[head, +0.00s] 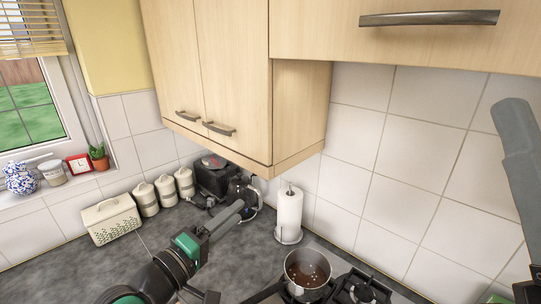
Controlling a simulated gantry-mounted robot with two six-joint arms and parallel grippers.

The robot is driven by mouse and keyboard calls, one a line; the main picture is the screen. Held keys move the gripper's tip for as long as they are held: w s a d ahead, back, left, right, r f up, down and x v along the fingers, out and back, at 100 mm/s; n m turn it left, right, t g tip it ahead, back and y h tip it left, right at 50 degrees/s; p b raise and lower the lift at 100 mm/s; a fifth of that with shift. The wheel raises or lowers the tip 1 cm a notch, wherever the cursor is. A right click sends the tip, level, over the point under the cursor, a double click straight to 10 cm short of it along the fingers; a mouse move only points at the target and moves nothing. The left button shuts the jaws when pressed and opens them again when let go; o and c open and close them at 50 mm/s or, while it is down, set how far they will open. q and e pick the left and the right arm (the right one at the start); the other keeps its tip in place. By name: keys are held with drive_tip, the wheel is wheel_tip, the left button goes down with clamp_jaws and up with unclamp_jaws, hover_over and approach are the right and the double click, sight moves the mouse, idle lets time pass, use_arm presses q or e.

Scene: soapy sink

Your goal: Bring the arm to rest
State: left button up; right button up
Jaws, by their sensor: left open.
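My left arm comes up from the bottom edge, left of centre. Its left gripper (228,214), dark with a green part, points up and right over the grey worktop (75,275). The gripper is open and I see nothing between its fingers. It appears in front of the dark appliances and left of the paper towel roll. A long grey part of my right gripper (517,150) shows at the right edge; the rest is cut off, so its jaw state is unclear.
A pan (307,270) of brown liquid sits on the hob (362,290). A paper towel roll (289,210) stands behind it. A cream bread bin (110,219), canisters (146,198) and a dark appliance (213,176) line the wall. Wooden cabinets (230,70) hang above.

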use_arm(q)
drive_tip(key=s+a+r+m+t+y, duration=0.15)
drive_tip(key=s+r+m+t, duration=0.45)
drive_tip(key=r, duration=0.8)
drive_tip(key=s+a+r+m+t+y, duration=0.1)
drive_tip(key=s+a+r+t+y, duration=0.2)
drive_tip(key=s+r, duration=0.3)
drive_tip(key=s+a+r+m+t+y, duration=0.2)
drive_tip(key=s+a+r+t+y, duration=0.1)
drive_tip(key=s, duration=0.7)
wheel_tip(320, 180, up, 3)
drive_tip(key=shift+s+a+r+y, duration=0.2)
drive_tip(key=shift+a+y, duration=0.35)
drive_tip(key=shift+a, duration=0.7)
